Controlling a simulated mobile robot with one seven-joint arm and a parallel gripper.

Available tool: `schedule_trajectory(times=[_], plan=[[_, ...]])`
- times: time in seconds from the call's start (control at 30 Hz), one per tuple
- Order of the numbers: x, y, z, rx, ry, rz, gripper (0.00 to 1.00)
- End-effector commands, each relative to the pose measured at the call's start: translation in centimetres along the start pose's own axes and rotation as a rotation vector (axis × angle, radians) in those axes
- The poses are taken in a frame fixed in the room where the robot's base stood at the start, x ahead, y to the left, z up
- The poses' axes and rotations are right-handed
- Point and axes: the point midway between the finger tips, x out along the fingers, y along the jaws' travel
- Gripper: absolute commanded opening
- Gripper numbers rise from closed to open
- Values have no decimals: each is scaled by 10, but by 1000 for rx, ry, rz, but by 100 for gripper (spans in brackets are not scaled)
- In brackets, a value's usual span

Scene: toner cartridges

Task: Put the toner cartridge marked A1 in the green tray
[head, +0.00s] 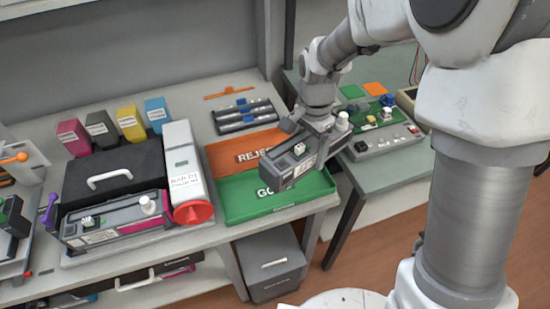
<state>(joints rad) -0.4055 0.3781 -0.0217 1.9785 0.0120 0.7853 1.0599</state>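The green tray (243,209), with "GO" lettering partly covered, lies at the front of the bench. My gripper (312,126) points down over the right part of the trays. It is shut on a dark grey toner cartridge (284,178) with a white knob at its right end. The cartridge appears to be above the green tray and hides its right part; I cannot tell the gap. Its A1 mark is not readable. Another cartridge (110,222) with a magenta end sits in the grey fixture at the left.
An orange REJECT tray (224,155) lies behind the green one. Coloured toner boxes (130,122) stand at the back. A grey tester (385,143) is on the right table.

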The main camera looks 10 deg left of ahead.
Motion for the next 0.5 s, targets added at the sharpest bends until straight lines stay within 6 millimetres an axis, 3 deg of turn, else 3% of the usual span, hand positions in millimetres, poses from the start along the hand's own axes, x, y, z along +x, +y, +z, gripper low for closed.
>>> schedule_trajectory(times=[0.2, 0.5], plan=[[3, -23, 42, 180, 1, -2, 0], [3, -36, 70, 326, 2, -3, 0]])
